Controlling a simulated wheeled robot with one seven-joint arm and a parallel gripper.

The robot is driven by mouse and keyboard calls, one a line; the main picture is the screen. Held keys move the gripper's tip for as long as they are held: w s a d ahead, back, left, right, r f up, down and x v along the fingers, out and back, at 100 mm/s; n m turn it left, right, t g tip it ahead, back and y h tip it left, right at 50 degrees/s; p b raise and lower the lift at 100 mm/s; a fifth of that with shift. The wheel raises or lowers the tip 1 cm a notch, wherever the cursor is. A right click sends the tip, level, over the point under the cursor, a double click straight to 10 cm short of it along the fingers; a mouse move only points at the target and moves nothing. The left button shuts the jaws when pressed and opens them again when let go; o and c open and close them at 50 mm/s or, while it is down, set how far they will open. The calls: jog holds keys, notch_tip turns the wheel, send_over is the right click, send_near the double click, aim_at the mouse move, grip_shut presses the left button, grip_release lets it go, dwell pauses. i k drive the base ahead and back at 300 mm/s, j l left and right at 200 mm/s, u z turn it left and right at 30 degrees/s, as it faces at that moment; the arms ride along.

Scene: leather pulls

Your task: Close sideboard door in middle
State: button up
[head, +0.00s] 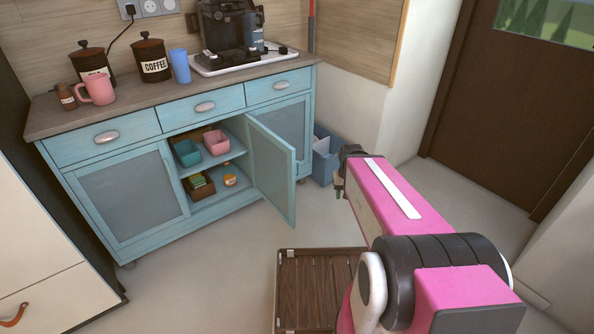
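The blue sideboard (120,148) stands against the wall at the left and centre of the head view. Its middle door (271,172) is hinged on the right and stands open, swung out into the room. The open middle compartment shows two shelves with small containers on them. My gripper (340,188) is to the right of the open door, apart from it in the picture. Only a small dark part of it shows beyond my pink arm, so I cannot tell if it is open or shut. The left door (127,195) and the right door (283,125) are shut.
A slatted brown mat (318,290) lies on the floor before my arm. A blue bin (325,155) stands right of the sideboard. Jars, mugs and a coffee machine (232,28) stand on top. Floor left of the mat is clear.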

aim_at(272, 161)
jog(key=i+l+u, duration=0.45)
jog(key=u, duration=0.15)
jog(key=i+l+u, duration=0.15)
jog(key=l+u, duration=0.15)
jog(key=l, duration=0.15)
jog(key=i+l+u, duration=0.1)
jog(key=l+u, duration=0.15)
jog(key=i+l+u, duration=0.1)
jog(key=l+u, duration=0.2)
jog(key=l, duration=0.2)
jog(key=i+l+u, duration=0.1)
jog(key=l+u, duration=1.15)
jog(key=l, duration=0.25)
jog(key=k+j+z, duration=0.15)
jog(key=j, duration=0.3)
jog(key=k+j+z, duration=0.15)
jog(key=j, duration=0.25)
